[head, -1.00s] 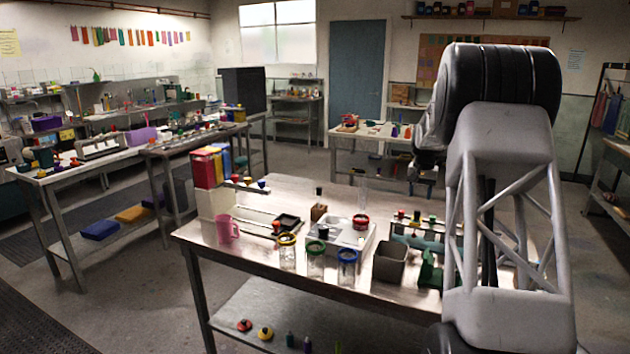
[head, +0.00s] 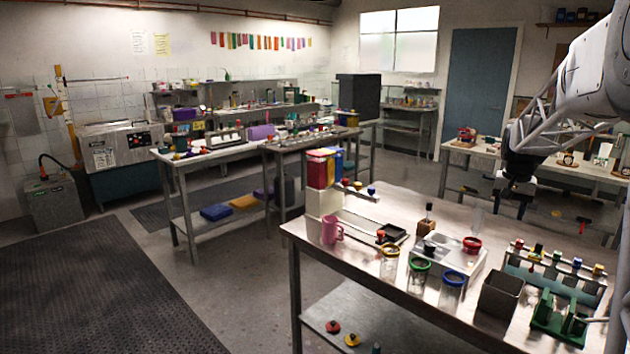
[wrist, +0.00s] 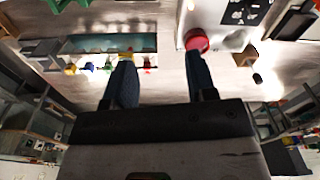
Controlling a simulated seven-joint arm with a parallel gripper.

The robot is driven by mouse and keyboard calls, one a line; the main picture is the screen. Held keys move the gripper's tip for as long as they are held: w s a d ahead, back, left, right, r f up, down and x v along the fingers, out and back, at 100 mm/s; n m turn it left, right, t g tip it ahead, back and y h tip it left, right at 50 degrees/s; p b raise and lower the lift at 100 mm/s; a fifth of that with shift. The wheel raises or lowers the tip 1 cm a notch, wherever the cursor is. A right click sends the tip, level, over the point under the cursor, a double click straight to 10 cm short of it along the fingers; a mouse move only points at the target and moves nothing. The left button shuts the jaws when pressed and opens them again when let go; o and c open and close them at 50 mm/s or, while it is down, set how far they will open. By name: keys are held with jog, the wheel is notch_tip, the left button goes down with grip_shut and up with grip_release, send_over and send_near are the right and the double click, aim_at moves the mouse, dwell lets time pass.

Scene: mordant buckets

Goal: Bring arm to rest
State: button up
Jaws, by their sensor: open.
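My gripper (head: 510,208) hangs above the far side of the metal workbench (head: 330,234), pointing down. Its two dark fingers (wrist: 160,78) stand wide apart in the wrist view, with nothing between them. The arm comes in from the right edge of the head view.
Jars with yellow (head: 389,262), green (head: 419,274) and blue (head: 452,288) rims stand along the bench. Open floor lies to the left.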

jog(key=s+a+r+n+t, duration=0.1)
jog(key=s+a+r+n, duration=0.2)
jog(key=s+a, duration=1.75)
jog(key=s+a+f+n, duration=0.1)
jog(key=s+a+f, duration=0.2)
jog(key=s+a, duration=0.3)
jog(key=s+a+f+n+t, duration=0.1)
jog(key=s+a+f, duration=0.3)
jog(key=s, duration=1.1)
jog(key=a+n, duration=0.1)
jog(key=a, duration=0.2)
jog(key=shift+f+n, duration=0.15)
jog(key=shift+n, duration=0.15)
jog(key=shift+a, duration=0.1)
